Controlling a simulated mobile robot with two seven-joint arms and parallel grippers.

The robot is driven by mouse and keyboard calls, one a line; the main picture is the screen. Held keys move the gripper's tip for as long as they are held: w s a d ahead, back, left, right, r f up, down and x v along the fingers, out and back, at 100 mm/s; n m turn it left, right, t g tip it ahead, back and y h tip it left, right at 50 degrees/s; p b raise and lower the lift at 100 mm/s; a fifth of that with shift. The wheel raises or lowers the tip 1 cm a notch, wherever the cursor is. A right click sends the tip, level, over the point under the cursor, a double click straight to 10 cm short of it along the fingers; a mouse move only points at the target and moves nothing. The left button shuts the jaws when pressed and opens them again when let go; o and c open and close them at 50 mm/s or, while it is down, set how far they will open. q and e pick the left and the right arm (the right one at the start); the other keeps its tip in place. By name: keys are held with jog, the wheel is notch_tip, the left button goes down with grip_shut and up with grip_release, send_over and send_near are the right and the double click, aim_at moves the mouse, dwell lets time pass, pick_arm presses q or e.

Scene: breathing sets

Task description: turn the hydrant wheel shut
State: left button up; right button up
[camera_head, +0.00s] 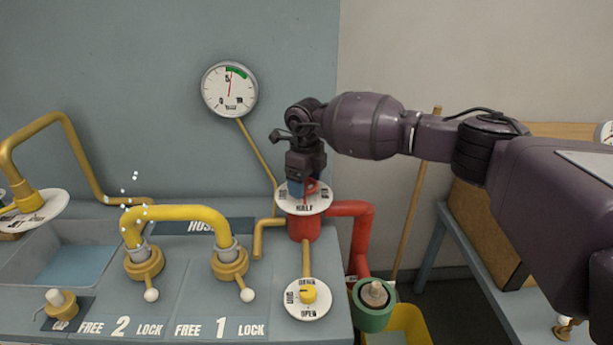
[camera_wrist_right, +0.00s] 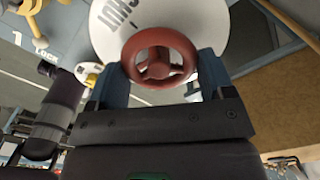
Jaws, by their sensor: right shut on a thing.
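The red hydrant wheel (camera_wrist_right: 160,56) shows in the right wrist view, above a white dial disc (camera_wrist_right: 103,35) with the word SHUT on it. My right gripper (camera_wrist_right: 161,75) has its two blue-grey fingers on either side of the wheel and is shut on it. In the head view the right gripper (camera_head: 304,186) comes down from above onto the wheel (camera_head: 312,186), which it mostly hides. The white disc (camera_head: 304,206) shows HALF at its front, on top of the red hydrant body (camera_head: 304,228). My left gripper does not show.
A yellow hose (camera_head: 180,212) arches between two brass couplings left of the hydrant, with droplets near it. A white dial with a yellow knob (camera_head: 308,294) sits below the hydrant. A red pipe (camera_head: 360,240) drops at the right toward a green-rimmed fitting (camera_head: 373,318). A gauge (camera_head: 230,89) hangs above.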

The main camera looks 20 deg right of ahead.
jog(key=m+p, duration=0.1)
jog(key=m, duration=0.1)
jog(key=m+p, duration=0.1)
jog(key=m, duration=0.1)
jog(key=shift+r+m, duration=0.2)
jog(key=shift+m, duration=0.1)
jog(key=m+p, duration=0.2)
jog(key=m, duration=0.2)
jog(key=shift+a+m, duration=0.15)
jog(key=shift+m, duration=0.15)
jog(key=m+p, duration=0.2)
jog(key=m, duration=0.1)
jog(key=shift+f+m, duration=0.1)
jog(key=shift+m, duration=0.2)
jog(key=shift+a+m+p, duration=0.1)
jog(key=shift+m+p, duration=0.25)
jog(key=shift+m, duration=0.85)
pick_arm(q)
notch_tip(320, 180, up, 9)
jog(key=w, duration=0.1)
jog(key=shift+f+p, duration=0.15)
jog(key=shift+p, duration=0.2)
pick_arm(e)
jog(key=shift+m, duration=1.4)
jog(key=shift+w, duration=0.1)
jog(key=o, duration=0.9)
jog(key=shift+f, duration=0.1)
